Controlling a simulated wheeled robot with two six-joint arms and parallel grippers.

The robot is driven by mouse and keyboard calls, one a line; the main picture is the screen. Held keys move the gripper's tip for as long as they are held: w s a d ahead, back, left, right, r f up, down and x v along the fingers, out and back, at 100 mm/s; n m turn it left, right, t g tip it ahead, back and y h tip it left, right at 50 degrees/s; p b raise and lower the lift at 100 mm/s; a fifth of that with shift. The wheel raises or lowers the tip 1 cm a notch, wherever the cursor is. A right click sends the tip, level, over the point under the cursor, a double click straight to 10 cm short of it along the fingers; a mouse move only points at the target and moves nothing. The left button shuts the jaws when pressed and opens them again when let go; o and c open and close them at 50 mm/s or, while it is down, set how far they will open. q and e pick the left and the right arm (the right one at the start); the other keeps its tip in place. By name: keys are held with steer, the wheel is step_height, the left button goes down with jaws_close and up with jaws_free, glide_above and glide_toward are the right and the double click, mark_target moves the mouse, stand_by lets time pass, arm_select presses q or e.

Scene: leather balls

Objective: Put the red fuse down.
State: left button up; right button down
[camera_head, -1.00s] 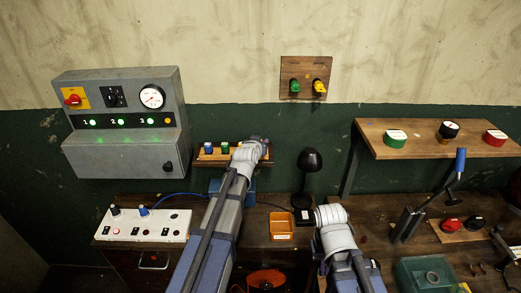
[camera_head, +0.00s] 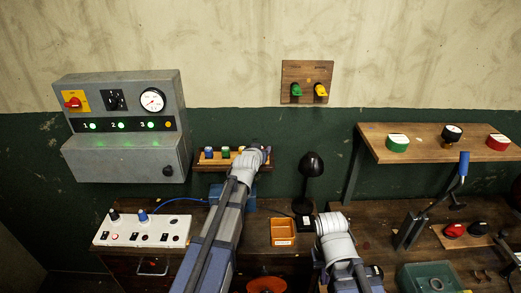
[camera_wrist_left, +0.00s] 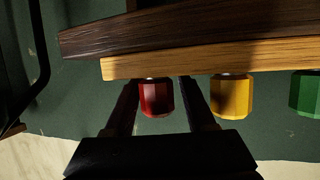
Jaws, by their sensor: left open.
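The red fuse (camera_wrist_left: 157,98) shows in the left wrist view between the two spread fingers of my left gripper (camera_wrist_left: 164,105), with dark gaps on both sides of it. The fuse meets the edge of the light wooden rack (camera_wrist_left: 220,58). A yellow fuse (camera_wrist_left: 231,98) and a green fuse (camera_wrist_left: 306,93) sit beside it in a row. In the head view my left gripper (camera_head: 257,153) is at the right end of the rack and hides the red fuse there. My right arm's wrist (camera_head: 335,222) is over the bench; its fingers cannot be made out.
A blue fuse (camera_head: 209,152) is at the rack's left end. A grey control box (camera_head: 125,155) with green lamps hangs at left. A black lamp (camera_head: 311,165) stands right of the rack, near an orange tray (camera_head: 283,232). A white switch panel (camera_head: 140,230) lies at front left.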

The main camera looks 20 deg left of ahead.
arm_select(q)
steer(key=shift+d, duration=0.15)
steer(key=shift+r, duration=0.2)
steer(key=p+v, duration=0.5)
steer(key=v, duration=0.7)
steer(key=s+d+f+m+g+h, duration=0.2)
steer(key=s+d+f+g, duration=0.25)
steer(key=d+f, duration=0.2)
steer(key=s+d+f+g, duration=0.2)
steer(key=s+d+g, duration=0.1)
steer(key=s, duration=0.4)
steer(key=s+d+f+m+g+y, duration=0.1)
steer(key=s+d+f+g, duration=0.1)
steer(key=s, duration=0.5)
steer(key=s+d+f+m+g+y, duration=0.1)
steer(key=s+d+f+g, duration=0.2)
steer(key=s, duration=0.4)
steer(key=shift+d+g, duration=0.5)
steer(key=shift+g, duration=0.15)
